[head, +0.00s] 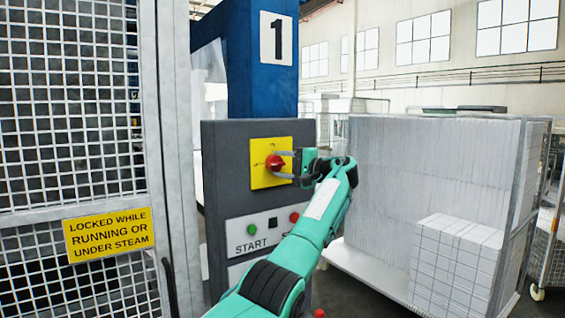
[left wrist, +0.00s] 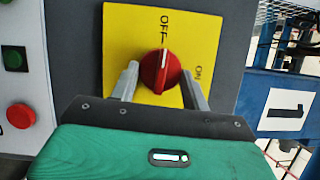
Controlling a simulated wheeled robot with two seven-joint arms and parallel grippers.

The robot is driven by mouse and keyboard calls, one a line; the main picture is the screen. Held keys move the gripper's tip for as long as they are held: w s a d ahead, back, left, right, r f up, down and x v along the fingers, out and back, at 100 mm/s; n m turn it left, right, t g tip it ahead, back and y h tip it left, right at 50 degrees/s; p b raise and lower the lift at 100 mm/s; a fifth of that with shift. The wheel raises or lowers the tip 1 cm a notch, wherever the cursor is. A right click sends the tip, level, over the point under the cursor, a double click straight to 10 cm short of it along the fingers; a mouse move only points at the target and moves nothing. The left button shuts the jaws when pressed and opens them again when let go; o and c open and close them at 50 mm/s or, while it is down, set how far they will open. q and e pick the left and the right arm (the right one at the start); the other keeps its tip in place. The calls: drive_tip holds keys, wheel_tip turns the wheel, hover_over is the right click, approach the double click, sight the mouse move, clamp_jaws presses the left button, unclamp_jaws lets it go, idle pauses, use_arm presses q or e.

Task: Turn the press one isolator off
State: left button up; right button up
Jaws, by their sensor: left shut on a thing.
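The press one isolator is a red rotary knob (head: 273,162) on a yellow plate (head: 259,178), high on the dark grey control panel below the number 1. In the left wrist view the knob (left wrist: 160,72) has a white pointer line that points toward the OFF mark; the ON mark is off to the right. My left gripper (head: 284,166) comes at the plate from the right in the head view. In the left wrist view its two fingers (left wrist: 160,84) stand on either side of the knob, shut on it. My right gripper is out of view.
Below the isolator, the panel (head: 222,160) carries a green START button (head: 251,229) and a red button (head: 294,217). A mesh guard with a yellow warning sign (head: 108,234) stands at left. A large stack of white foam blocks (head: 430,180) stands at right.

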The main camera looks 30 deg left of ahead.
use_arm(q)
drive_tip(key=shift+n, duration=0.5)
drive_tip(key=o, duration=1)
drive_tip(key=shift+d, duration=0.35)
drive_tip(key=shift+d+b, duration=2)
drive_tip(key=shift+d, duration=4.6)
